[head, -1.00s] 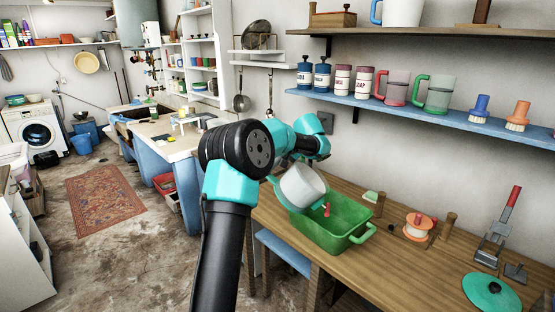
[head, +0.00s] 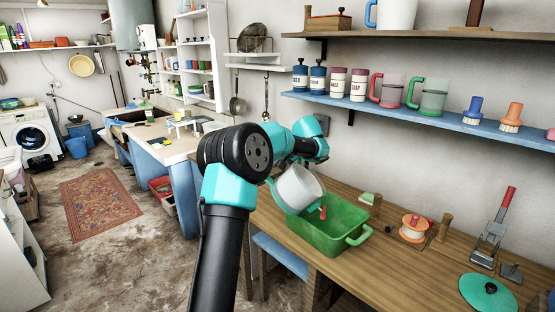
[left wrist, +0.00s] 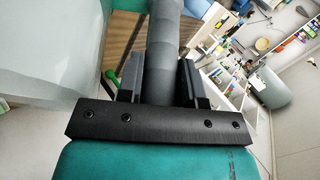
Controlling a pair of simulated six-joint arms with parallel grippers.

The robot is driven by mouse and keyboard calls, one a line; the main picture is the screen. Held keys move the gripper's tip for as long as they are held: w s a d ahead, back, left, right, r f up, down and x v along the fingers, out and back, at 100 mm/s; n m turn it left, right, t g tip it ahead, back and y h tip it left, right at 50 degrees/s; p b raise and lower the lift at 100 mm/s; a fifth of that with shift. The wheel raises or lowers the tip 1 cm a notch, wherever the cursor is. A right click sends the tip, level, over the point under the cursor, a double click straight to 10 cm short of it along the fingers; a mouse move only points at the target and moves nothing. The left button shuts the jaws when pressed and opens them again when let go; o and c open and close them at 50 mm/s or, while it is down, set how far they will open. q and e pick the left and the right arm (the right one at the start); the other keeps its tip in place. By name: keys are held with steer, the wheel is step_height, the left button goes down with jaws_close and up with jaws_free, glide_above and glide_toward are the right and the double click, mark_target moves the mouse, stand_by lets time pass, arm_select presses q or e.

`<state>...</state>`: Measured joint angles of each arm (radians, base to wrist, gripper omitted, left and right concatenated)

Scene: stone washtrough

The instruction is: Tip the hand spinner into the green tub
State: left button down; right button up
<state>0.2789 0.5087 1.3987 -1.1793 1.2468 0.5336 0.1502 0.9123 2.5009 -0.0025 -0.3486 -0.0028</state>
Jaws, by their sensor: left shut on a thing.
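The hand spinner looks to be the white drum (head: 298,189) with a teal edge, held tilted over the left end of the green tub (head: 348,238). My left gripper (left wrist: 160,78) is shut on a thick dark grey handle (left wrist: 162,40) between its two fingers. The white body (left wrist: 50,45) is at the left of the left wrist view. In the head view my own arm hides most of the grip. A small red piece (head: 323,212) shows just below the drum, against the tub; I cannot tell whether it is attached or loose. My right gripper is out of view.
The wooden bench (head: 385,265) bears the tub. To its right are an orange-and-white reel (head: 414,229), a red-handled tool (head: 494,225) and a teal lid (head: 489,292). A blue shelf (head: 430,116) with mugs, jars and brushes runs above.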

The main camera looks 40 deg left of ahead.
arm_select(q)
steer(key=shift+w+d+r+g+y, duration=0.25)
steer(key=shift+w+d+r+y, duration=0.25)
steer(key=shift+r, duration=0.2)
steer(key=shift+w+d+r+g+y, duration=0.25)
steer(key=shift+w+d+r+y, duration=0.1)
steer(key=shift+d+r, duration=0.3)
steer(key=shift+r, duration=0.1)
steer(key=shift+w+d+r+m+g+y, duration=0.45)
steer(key=shift+w+d+r+y, duration=0.3)
steer(key=shift+w+d+r, duration=0.45)
steer(key=shift+s+f, duration=0.1)
steer(key=shift+s, duration=0.05)
steer(key=shift+d, duration=0.1)
steer(key=shift+w+d+r+m+g+y, duration=0.15)
steer(key=shift+w+d+r+g+y, duration=0.1)
steer(key=shift+w+d+r+y, duration=0.25)
steer(key=shift+w+d+r+m+g+y, duration=0.1)
steer(key=shift+w+d+r+g+y, duration=0.1)
steer(key=shift+w+d+y, duration=0.35)
steer(key=shift+d, duration=0.2)
steer(key=shift+w+d, duration=0.1)
stand_by(0.3)
